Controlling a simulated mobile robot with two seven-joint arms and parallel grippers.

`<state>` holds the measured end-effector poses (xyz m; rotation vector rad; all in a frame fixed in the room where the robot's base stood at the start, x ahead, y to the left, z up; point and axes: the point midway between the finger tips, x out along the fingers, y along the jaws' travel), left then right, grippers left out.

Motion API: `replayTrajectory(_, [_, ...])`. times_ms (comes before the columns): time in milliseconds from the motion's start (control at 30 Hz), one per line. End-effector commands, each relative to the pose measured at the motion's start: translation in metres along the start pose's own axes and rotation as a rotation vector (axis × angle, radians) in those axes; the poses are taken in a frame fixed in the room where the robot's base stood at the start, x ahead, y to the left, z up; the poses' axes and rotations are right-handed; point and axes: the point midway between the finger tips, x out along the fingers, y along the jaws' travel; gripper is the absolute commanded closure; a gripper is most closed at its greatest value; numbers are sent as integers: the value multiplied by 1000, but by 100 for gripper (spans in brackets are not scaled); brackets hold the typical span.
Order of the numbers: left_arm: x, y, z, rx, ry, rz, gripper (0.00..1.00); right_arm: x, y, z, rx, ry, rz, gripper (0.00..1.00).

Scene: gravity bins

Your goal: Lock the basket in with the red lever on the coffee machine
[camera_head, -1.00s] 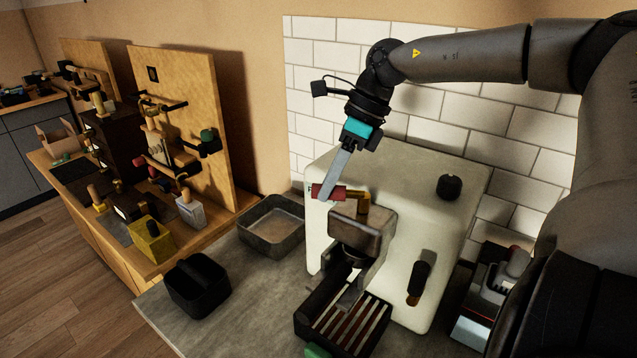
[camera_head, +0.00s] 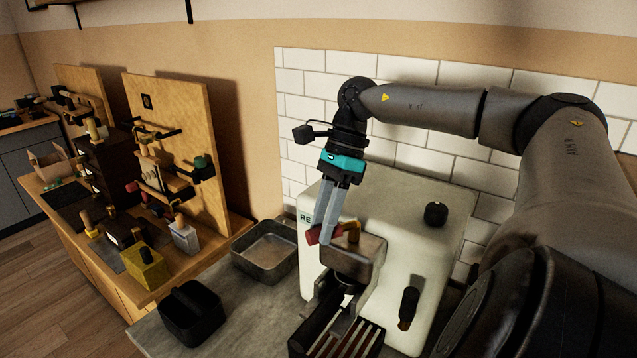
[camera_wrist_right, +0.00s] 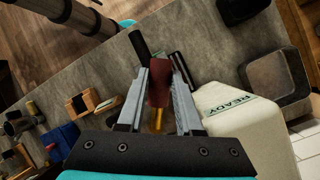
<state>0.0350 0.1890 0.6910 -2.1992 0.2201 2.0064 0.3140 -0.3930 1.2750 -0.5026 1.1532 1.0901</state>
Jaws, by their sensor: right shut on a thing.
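The white coffee machine (camera_head: 386,262) stands on the grey counter against the tiled wall. Its red lever (camera_head: 312,236) sticks out to the left on a brass arm (camera_head: 353,231), above the metal brew head (camera_head: 352,260). My right gripper (camera_head: 326,236) reaches down from above and is shut on the red lever. The right wrist view shows the red lever (camera_wrist_right: 158,82) between both fingers (camera_wrist_right: 158,92), with its brass stem below. The basket cannot be made out clearly under the brew head. My left gripper is not in view.
A slatted drip tray (camera_head: 345,338) sits below the brew head. A grey metal pan (camera_head: 266,252) and a black bin (camera_head: 190,315) stand left of the machine. A black knob (camera_head: 435,214) and a black-handled wand (camera_head: 408,308) project from the machine. A wooden bench (camera_head: 85,255) with fixtures lies further left.

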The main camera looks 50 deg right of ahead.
Motion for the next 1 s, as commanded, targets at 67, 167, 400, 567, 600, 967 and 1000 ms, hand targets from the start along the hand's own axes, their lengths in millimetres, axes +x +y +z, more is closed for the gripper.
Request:
replayTrajectory(67, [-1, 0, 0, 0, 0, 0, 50, -1, 1, 0, -15, 3, 5, 100])
replayTrajectory(167, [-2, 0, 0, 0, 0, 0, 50, 0, 2, 0, -27, 6, 11, 100])
replayTrajectory(400, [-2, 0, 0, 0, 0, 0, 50, 0, 3, -1, -39, 9, 15, 100])
replayTrajectory(567, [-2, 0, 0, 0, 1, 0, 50, 0, 3, -1, -39, 10, 16, 100])
replayTrajectory(600, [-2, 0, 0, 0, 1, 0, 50, 0, 3, -1, -39, 10, 16, 100])
replayTrajectory(967, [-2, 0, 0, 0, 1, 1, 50, 0, 3, -1, -35, 9, 15, 53])
replayTrajectory(1000, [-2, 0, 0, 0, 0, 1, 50, -1, 2, -1, -35, 8, 14, 53])
